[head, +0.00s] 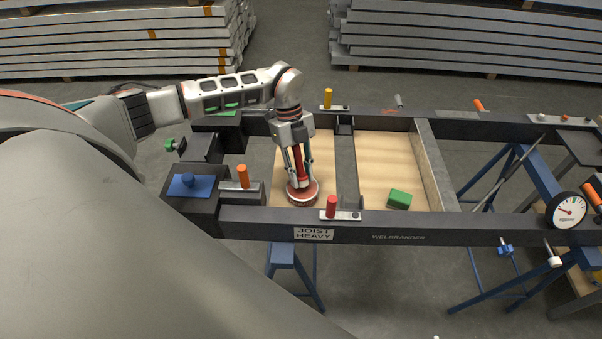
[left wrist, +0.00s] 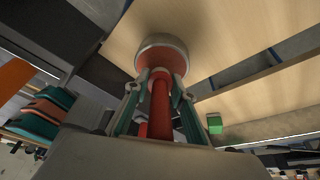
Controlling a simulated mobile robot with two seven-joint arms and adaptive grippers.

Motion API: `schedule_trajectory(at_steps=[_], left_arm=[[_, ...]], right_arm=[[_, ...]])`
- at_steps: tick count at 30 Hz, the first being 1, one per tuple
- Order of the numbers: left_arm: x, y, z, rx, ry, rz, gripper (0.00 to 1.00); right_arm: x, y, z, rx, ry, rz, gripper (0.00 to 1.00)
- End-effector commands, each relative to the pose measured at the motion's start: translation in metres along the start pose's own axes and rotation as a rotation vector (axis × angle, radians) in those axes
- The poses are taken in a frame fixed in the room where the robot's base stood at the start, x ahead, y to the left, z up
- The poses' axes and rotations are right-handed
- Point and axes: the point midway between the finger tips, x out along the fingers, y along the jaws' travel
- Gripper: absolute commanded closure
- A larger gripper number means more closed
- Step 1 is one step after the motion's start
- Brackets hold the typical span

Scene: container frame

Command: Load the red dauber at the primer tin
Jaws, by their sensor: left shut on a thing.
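My left gripper (head: 299,176) is shut on the red dauber (head: 297,158), around its upright red handle. The handle also shows between the fingers in the left wrist view (left wrist: 161,105). The dauber's lower end is at a round, low tin (head: 303,199) with a reddish-brown side, on the left wooden board. The tin shows beyond the fingertips in the left wrist view (left wrist: 163,50), with a pale rim. The fingers and handle hide the tin's inside, so I cannot tell how deep the dauber's head sits. My right gripper is not in view.
The boards (head: 384,170) lie inside a dark steel frame (head: 450,226). A green block (head: 399,199) is on the right board. Red (head: 331,206), orange (head: 243,175) and yellow (head: 328,97) handles stand up along the frame. A dial gauge (head: 566,211) is at the right.

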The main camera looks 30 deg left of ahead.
Motion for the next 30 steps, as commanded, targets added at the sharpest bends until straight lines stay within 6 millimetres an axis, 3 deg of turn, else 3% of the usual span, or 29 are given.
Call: schedule_trajectory(at_steps=[30], left_arm=[[0.0109,-0.0003,0.0037,0.000,0.000,0.000,0.97]], right_arm=[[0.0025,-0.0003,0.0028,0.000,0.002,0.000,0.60]])
